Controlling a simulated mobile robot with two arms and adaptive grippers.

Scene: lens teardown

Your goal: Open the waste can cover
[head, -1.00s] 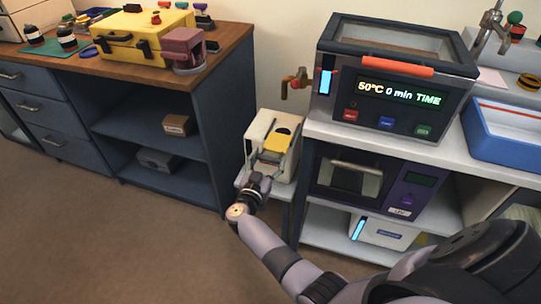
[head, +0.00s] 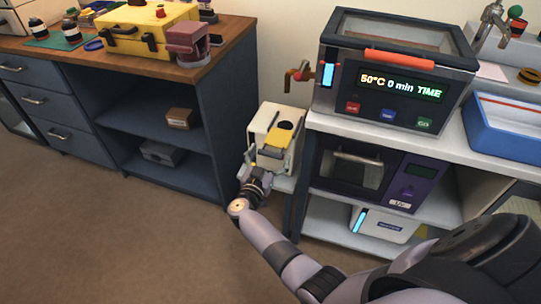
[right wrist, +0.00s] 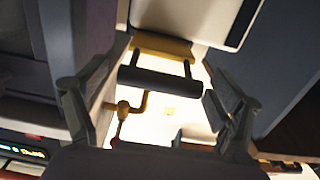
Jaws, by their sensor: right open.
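The waste can (head: 258,124) is a small cream box on a low stand between the dark cabinet and the bench, with a yellow cover (head: 279,138) at its top front. In the right wrist view the yellow cover (right wrist: 160,46) carries a dark bar handle (right wrist: 157,80) on two short posts. My right gripper (head: 266,160) is at the can's front, just below the cover. Its fingers are apart, with the handle showing between them in the right wrist view (right wrist: 148,98); contact cannot be told. My left gripper is not in view.
A brass tap (head: 298,76) sticks out from the wall behind the can. The grey oven with the display (head: 385,85) and the bench (head: 455,145) stand close on the right. The dark cabinet (head: 217,110) stands close on the left. The floor in front is clear.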

